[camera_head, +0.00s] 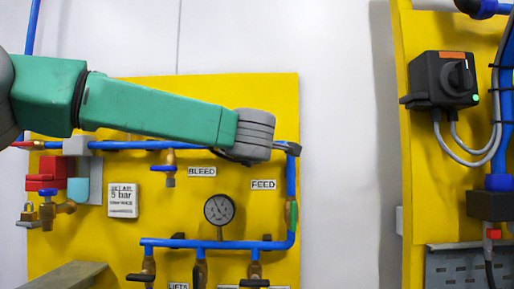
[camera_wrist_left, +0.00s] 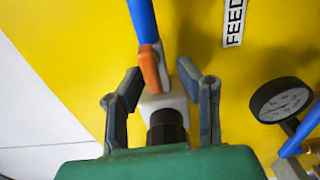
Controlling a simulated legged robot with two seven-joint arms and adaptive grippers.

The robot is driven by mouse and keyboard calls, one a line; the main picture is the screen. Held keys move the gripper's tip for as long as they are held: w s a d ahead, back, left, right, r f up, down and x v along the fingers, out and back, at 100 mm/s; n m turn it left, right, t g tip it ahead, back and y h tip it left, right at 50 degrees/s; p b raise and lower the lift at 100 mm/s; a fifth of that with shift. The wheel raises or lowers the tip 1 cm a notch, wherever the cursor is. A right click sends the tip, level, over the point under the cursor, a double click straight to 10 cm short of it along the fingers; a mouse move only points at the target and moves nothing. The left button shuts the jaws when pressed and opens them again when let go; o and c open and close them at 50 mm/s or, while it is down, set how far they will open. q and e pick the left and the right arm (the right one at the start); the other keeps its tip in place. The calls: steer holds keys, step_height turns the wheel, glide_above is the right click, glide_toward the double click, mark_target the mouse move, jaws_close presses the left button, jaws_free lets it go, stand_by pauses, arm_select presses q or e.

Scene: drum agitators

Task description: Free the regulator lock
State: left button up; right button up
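My left arm crosses the panel from the left in the head view, and its gripper (camera_head: 288,148) is by the upper right blue pipe. In the left wrist view the gripper (camera_wrist_left: 164,90) is open, with one finger on either side of a white block (camera_wrist_left: 168,98). A black cylinder (camera_wrist_left: 166,128), which looks like a regulator knob, stands out from the block between the fingers. I cannot tell whether the fingers touch either one. An orange part (camera_wrist_left: 149,69) sits beyond the block by the blue pipe (camera_wrist_left: 143,20). My wrist hides this spot in the head view. The lock itself is not clearly visible.
The yellow panel (camera_head: 150,228) carries a gauge (camera_head: 219,209), a FEED label (camera_head: 264,184), a lower blue pipe (camera_head: 215,243) with valves, and red and brass fittings (camera_head: 52,175) at left. A black switch box (camera_head: 443,79) is on another yellow panel at right. Bare wall lies between.

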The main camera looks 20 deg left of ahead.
arm_select(q)
steer(key=shift+s+r, duration=0.1)
steer(key=v, duration=1.1)
steer(key=shift+s+d, duration=0.2)
steer(key=shift+s, duration=0.15)
